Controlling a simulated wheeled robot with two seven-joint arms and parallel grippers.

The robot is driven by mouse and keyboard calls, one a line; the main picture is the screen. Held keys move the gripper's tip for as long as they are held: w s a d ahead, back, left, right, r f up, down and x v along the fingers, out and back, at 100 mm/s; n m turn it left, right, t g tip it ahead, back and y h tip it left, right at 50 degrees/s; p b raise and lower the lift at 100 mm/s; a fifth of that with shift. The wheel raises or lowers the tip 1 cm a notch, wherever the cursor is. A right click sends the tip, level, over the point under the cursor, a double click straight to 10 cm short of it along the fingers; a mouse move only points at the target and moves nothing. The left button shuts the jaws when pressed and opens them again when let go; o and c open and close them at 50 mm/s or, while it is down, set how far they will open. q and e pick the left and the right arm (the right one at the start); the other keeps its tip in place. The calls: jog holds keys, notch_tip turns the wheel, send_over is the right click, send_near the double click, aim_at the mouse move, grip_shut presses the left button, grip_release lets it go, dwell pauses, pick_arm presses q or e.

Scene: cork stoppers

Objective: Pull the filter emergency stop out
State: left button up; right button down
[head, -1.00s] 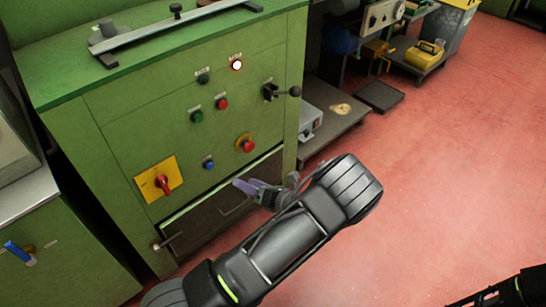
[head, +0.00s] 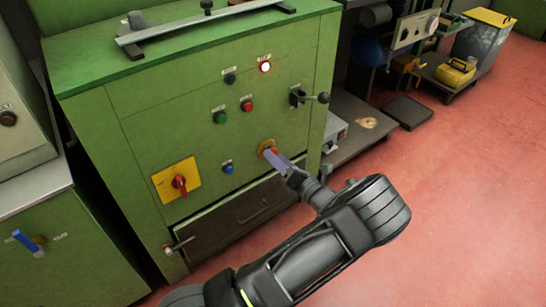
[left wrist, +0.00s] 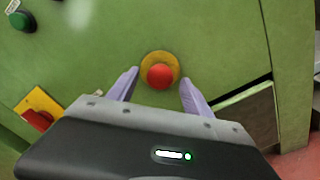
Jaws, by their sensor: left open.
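The emergency stop is a red mushroom button (left wrist: 160,76) on a yellow round plate (left wrist: 147,62), on the green cabinet front. In the head view the yellow plate (head: 264,146) shows at the left fingertips, which partly cover the button. My left gripper (head: 282,160) is in front of the cabinet. In the left wrist view its two lilac fingers (left wrist: 158,84) are spread apart, one on each side of the red button, with gaps on both sides. Whether the fingertips reach past the button's head is hard to tell. A right gripper does not show.
A blue button (head: 228,169), a yellow plate with a red rotary switch (head: 179,184), green and red buttons, a lit lamp (head: 265,67) and a black lever (head: 312,98) are on the same cabinet (head: 140,150). A drawer handle sits below. Red floor (head: 450,200) is clear at right.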

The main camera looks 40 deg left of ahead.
pick_arm(q)
jog(key=shift+b+x, duration=0.3)
jog(key=shift+x, duration=1.1)
jog(key=shift+c, duration=0.6)
grip_shut()
